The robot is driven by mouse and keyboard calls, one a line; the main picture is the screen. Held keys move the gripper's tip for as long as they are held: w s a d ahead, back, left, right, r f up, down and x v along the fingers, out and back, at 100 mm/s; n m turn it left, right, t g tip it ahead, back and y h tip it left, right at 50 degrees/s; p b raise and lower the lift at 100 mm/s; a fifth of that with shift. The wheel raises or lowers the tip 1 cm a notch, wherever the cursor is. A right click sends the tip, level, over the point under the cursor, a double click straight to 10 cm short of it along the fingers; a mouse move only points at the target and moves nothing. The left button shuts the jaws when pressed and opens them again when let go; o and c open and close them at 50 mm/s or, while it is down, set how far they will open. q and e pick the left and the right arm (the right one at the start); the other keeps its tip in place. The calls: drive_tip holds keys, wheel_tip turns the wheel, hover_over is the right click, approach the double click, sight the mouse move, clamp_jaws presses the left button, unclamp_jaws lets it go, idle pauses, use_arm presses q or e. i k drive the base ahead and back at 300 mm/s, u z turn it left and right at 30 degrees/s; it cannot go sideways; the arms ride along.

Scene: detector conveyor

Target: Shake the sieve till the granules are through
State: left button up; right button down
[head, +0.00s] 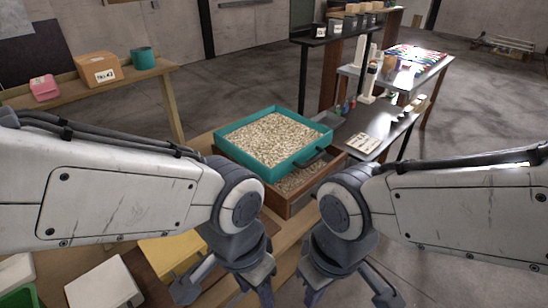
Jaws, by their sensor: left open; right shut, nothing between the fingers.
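The teal square sieve (243,161) is full of pale granules (268,138). It rests tilted or askew on top of a brown wooden box (273,201). Some granules (303,180) show in the box at its near right side, beside the sieve. A dark handle (312,158) sticks out on the sieve's near right side. My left gripper (227,290) is open and empty, low in front of the box. My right gripper (348,288) is shut with nothing in it, to its right. Neither gripper touches the sieve.
A white block (104,285) and a yellow box (172,250) lie on the wooden table at the near left. A side bench holds a cardboard box (97,68), a pink box (44,88) and a teal cup (143,58). A dark table (375,125) stands behind right.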

sight(274, 142)
drive_tip(key=u, duration=0.5)
drive_tip(key=k, duration=1.05)
drive_tip(key=z, duration=0.2)
drive_tip(key=i, duration=0.55)
drive_tip(key=z, duration=0.85)
drive_tip(key=i, duration=0.7)
drive_tip(key=u, duration=0.65)
drive_tip(key=i, duration=0.8)
drive_tip(key=u, duration=0.75)
